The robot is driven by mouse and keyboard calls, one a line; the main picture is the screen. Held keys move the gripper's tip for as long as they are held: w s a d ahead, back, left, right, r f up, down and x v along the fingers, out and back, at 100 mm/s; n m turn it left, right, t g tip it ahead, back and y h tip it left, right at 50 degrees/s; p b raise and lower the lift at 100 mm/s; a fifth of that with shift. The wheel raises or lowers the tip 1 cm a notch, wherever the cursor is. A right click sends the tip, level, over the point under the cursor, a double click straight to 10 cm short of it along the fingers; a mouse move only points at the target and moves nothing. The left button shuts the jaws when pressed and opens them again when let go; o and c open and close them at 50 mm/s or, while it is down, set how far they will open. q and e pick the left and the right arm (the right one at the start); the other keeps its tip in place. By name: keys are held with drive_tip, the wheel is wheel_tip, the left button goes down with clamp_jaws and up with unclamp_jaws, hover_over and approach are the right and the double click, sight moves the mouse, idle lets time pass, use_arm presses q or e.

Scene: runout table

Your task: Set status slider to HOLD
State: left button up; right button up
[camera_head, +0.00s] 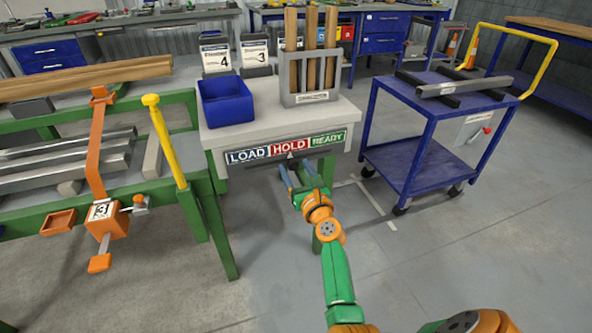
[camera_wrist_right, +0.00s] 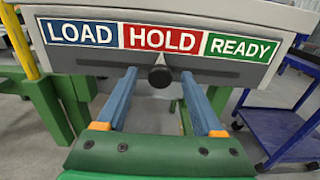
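The status board on the front of the small table carries a blue LOAD label (camera_wrist_right: 80,33), a red HOLD label (camera_wrist_right: 160,38) and a green READY label (camera_wrist_right: 240,47). The dark slider knob (camera_wrist_right: 160,76) sits below the HOLD label, close to its middle, with a small pointer above it. My right gripper (camera_head: 293,165) is at the board's front edge. In the right wrist view its two blue fingers are open, one on each side of the knob, with gaps showing; I cannot tell how far they reach past it. My left gripper is not in view.
A blue bin (camera_head: 226,101) and a grey rack (camera_head: 311,82) with wooden strips stand on the small table (camera_head: 262,107). A green bench with metal bars (camera_head: 70,165) is at left. A blue cart (camera_head: 430,170) with a yellow handle is at right. Open floor lies in front.

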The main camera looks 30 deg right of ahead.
drive_tip(key=shift+s, duration=0.1)
drive_tip(key=p+v, duration=0.1)
drive_tip(key=v, duration=0.6)
